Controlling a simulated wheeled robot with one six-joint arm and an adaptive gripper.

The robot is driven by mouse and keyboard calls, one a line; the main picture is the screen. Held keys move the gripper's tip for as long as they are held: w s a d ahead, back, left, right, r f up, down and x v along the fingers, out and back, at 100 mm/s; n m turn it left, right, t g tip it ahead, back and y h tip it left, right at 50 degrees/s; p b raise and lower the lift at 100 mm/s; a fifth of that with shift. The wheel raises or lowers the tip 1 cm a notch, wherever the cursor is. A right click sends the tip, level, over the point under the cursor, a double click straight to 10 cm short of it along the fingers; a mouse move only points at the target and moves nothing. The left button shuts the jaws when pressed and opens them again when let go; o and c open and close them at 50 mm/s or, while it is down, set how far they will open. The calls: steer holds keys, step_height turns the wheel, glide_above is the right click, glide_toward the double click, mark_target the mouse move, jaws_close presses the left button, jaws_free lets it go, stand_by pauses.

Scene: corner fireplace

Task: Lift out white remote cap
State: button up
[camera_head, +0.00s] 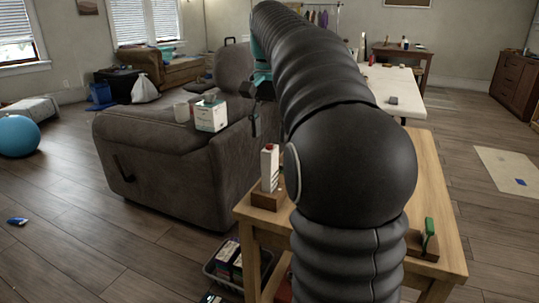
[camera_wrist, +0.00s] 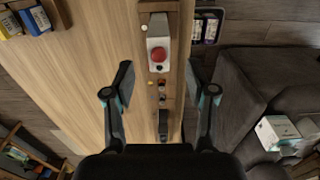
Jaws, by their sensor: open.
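A white piece with a round red top (camera_wrist: 158,50), which I take to be the white remote cap, stands in a narrow wooden holder (camera_wrist: 172,22) at the table's edge. In the head view the white piece (camera_head: 269,168) stands upright in its wooden block (camera_head: 266,200). My gripper (camera_wrist: 159,72) is open and empty, its fingers either side of the holder in the picture. In the head view my gripper (camera_head: 257,95) is above and behind the white piece, partly hidden by my arm. Small dark, blue and orange parts (camera_wrist: 162,92) sit lower along the holder.
The wooden table (camera_head: 437,175) bears a green item (camera_head: 429,236) in another block at right. A grey armchair (camera_head: 150,165) with a white box (camera_head: 210,115) on its arm stands close beside the table. A bin (camera_head: 228,262) is on the floor below.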

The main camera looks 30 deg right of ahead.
mark_target(270, 146)
steer(key=f, duration=0.2)
steer(key=f+b, duration=0.1)
steer(key=f, duration=0.1)
steer(key=shift+s+f, duration=0.2)
steer(key=shift+f, duration=0.2)
steer(key=c, duration=1)
